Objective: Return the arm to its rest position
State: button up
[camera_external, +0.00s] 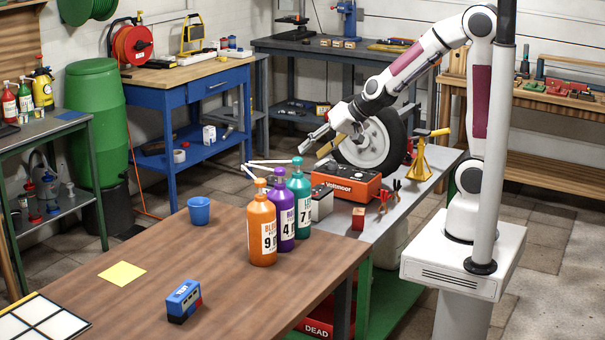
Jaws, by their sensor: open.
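My arm is raised from its white pedestal and reaches left over the metal bench (408,202). My gripper (318,142) is open at the end of it, above the bench's far left part. Its fingers point left and down, in front of the wheel (372,145). I see nothing held between the fingers. Whether the gripper touches the wheel cannot be told from this view.
A red battery unit (345,182) stands below the gripper. Three bottles, orange (262,230), purple (281,212) and teal (300,205), stand on the wooden table (200,265). A yellow jack stand (421,160) is near the arm. A vertical pole stands beside my base.

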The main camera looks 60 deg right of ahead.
jog(key=s+a+r+n+g+y, duration=0.1)
jog(key=s+r+n, duration=0.4)
jog(key=s, duration=0.5)
jog(key=s+d+g+h, duration=0.1)
jog(key=s+d, duration=0.1)
jog(key=s, duration=0.5)
jog(key=s+d+r+n+g, duration=0.1)
jog(key=s+d, duration=0.2)
jog(key=s, duration=0.4)
jog(key=shift+d+r+h, duration=0.2)
jog(key=shift+d+h, duration=0.05)
jog(key=shift+h, duration=0.15)
